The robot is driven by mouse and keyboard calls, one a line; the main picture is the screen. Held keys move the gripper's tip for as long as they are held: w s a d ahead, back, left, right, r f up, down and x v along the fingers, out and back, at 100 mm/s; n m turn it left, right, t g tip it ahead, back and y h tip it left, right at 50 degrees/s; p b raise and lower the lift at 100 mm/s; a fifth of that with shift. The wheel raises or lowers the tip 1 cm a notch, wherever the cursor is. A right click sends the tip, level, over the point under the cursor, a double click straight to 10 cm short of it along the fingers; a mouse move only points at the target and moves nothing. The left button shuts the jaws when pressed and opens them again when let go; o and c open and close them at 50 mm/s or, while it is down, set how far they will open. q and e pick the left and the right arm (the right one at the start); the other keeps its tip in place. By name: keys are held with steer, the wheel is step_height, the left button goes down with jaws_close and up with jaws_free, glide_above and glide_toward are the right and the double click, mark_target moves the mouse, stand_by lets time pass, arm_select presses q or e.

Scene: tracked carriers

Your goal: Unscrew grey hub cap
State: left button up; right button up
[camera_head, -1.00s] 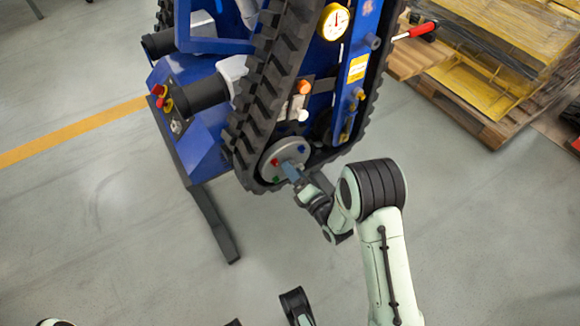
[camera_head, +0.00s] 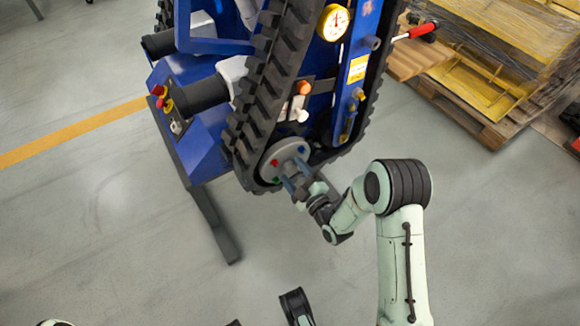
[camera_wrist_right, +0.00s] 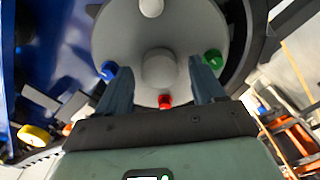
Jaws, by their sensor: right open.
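The grey hub cap (camera_wrist_right: 159,68) is a round knob at the centre of a light grey wheel disc (camera_wrist_right: 205,30). In the head view the disc (camera_head: 283,150) sits at the low end of the black track, and my fingers partly cover it. My right gripper (camera_head: 296,177) is open in front of the disc. In the right wrist view its two blue-grey fingers (camera_wrist_right: 160,75) point at the disc, one on each side of the cap, with visible gaps. I cannot tell how deep the fingertips reach.
Blue (camera_wrist_right: 109,70), red (camera_wrist_right: 165,101), green (camera_wrist_right: 213,58) and white (camera_wrist_right: 151,7) knobs surround the cap; the blue and green ones are close to my fingers. The black track (camera_head: 262,90) curves around the disc. Grey floor (camera_head: 120,240) lies open at lower left.

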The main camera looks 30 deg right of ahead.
steer(key=m, duration=0.5)
steer(key=shift+d, duration=0.1)
steer(key=m, duration=0.4)
steer(key=shift+m, duration=0.4)
steer(key=c, duration=0.9)
steer(key=n, duration=0.8)
steer(key=shift+n, duration=0.9)
